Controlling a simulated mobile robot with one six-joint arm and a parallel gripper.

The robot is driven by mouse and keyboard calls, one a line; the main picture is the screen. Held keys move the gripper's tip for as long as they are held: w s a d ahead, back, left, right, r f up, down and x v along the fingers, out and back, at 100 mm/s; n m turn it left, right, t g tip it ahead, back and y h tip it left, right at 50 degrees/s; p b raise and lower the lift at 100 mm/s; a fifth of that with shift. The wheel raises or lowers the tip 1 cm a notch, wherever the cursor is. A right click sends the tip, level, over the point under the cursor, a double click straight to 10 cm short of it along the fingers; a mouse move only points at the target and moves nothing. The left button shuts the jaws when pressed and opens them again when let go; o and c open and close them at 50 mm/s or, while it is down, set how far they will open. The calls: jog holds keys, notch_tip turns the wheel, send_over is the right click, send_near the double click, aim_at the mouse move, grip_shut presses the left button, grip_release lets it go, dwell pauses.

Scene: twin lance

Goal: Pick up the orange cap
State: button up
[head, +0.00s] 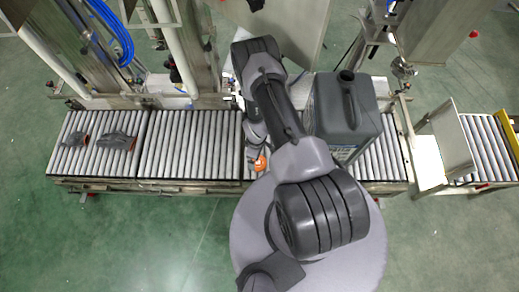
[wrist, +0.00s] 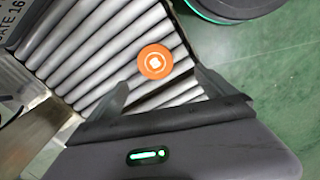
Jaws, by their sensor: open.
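The orange cap (wrist: 155,62) is round with a pale square mark in its middle. It rests on the conveyor rollers in the wrist view, just beyond the space between my fingertips. My gripper (wrist: 160,85) is open and empty, with one finger on each side below the cap. In the head view the cap (head: 261,163) shows as a small orange spot near the conveyor's front edge, partly hidden by my arm. My gripper is mostly hidden under my arm there.
A grey jerrycan (head: 345,115) with an open neck stands on the roller conveyor (head: 190,145), close to the right of my arm. Dark grey and red items (head: 115,140) lie at the conveyor's left end. The rollers between them and my arm are clear.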

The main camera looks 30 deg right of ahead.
jog(key=b, duration=0.2)
send_over(258, 162)
jog(key=f, duration=0.3)
jog(key=a+f, duration=0.1)
jog(key=f, duration=0.1)
jog(key=shift+s+f, duration=0.25)
jog(key=shift+s, duration=0.1)
jog(key=f+b, duration=0.2)
jog(key=f, duration=0.1)
jog(key=d+f+b, duration=0.1)
jog(key=f, duration=0.1)
jog(key=shift+w+f, duration=0.2)
jog(key=shift+w, duration=0.05)
jog(key=shift+r, duration=0.15)
jog(key=shift+c, duration=0.8)
jog(key=c, duration=1.3)
